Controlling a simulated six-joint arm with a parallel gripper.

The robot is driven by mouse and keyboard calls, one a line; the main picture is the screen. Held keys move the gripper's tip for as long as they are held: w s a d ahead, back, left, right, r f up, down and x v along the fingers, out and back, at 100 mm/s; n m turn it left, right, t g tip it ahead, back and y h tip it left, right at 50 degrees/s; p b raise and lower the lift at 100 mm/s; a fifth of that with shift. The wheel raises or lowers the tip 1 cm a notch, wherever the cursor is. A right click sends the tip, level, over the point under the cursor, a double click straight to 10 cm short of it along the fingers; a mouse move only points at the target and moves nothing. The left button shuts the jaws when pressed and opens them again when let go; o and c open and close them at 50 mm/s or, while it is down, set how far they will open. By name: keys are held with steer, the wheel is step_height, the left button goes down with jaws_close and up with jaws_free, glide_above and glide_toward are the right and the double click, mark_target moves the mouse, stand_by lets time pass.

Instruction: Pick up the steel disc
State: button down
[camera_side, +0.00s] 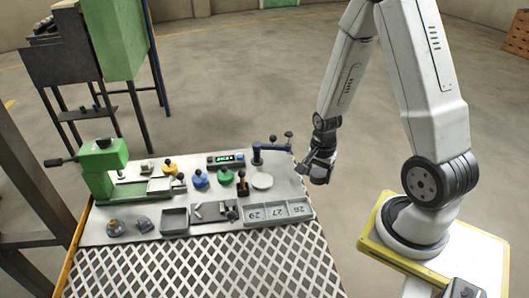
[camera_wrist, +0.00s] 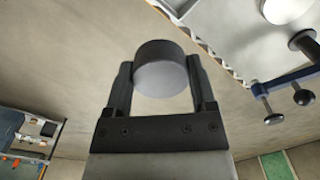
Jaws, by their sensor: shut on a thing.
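The steel disc (camera_wrist: 162,76) is a short, thick cylinder with a dark rim and a lighter grey flat face. In the wrist view it sits between the two fingers of my gripper (camera_wrist: 160,64), which is shut on its sides. In the side view my gripper (camera_side: 318,176) hangs just beyond the right edge of the workbench (camera_side: 140,232). The disc is too small and dark there to make out clearly.
A pale round plate (camera_side: 262,181) lies on the bench near a blue lever fixture (camera_side: 268,150). Several coloured knobs, a green press (camera_side: 103,170) and numbered trays (camera_side: 278,212) crowd the bench. Open floor surrounds my gripper.

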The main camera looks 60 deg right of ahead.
steer(key=shift+s+a+r, duration=0.2)
steer(key=shift+s+r, duration=0.05)
steer(key=shift+s, duration=0.25)
steer(key=shift+s+a+r, duration=0.2)
steer(key=shift+s+r, duration=0.05)
steer(key=shift+s, duration=0.25)
steer(key=shift+s+a+r, duration=0.2)
steer(key=shift+s+r, duration=0.05)
steer(key=shift+s, duration=0.25)
steer(key=shift+w, duration=0.1)
steer(key=shift+w+a+r+n, duration=0.1)
steer(key=shift+w+a+n, duration=0.05)
steer(key=shift+w+n, duration=0.6)
steer(key=w+a+r+n, duration=0.1)
steer(key=w+a+n, duration=0.2)
steer(key=w+n, duration=0.3)
steer(key=n, duration=0.3)
steer(key=shift+w+r, duration=0.3)
steer(key=shift+w, duration=0.05)
steer(key=shift+w, duration=0.1)
